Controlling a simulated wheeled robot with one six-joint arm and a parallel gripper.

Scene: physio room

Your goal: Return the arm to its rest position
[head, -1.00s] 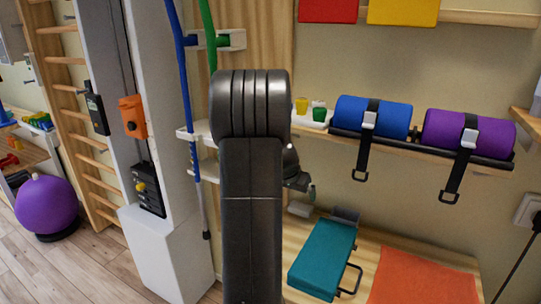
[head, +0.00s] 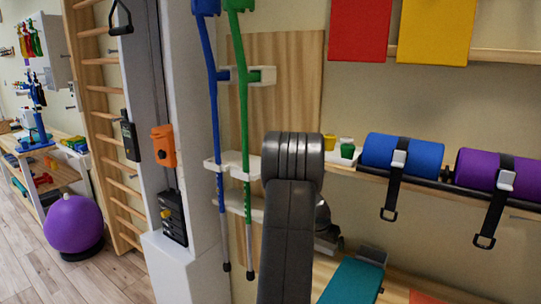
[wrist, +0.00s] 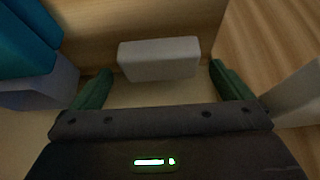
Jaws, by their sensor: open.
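My arm (head: 290,215) stands upright in the middle of the head view, bent over at its thick top joint. It hides most of my gripper there; a small dark part shows just to the right of the arm. In the wrist view my gripper (wrist: 160,70) is open, its two green fingers wide apart. A pale grey block (wrist: 158,58) shows in the gap, seemingly beyond the fingertips. I see nothing gripped.
A teal padded piece (head: 352,281) lies low at the right. Blue (head: 402,153) and purple (head: 480,168) rolls lie on a wall shelf. Blue (head: 213,110) and green (head: 243,120) crutches hang left of my arm. A purple ball (head: 74,222) rests on the floor.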

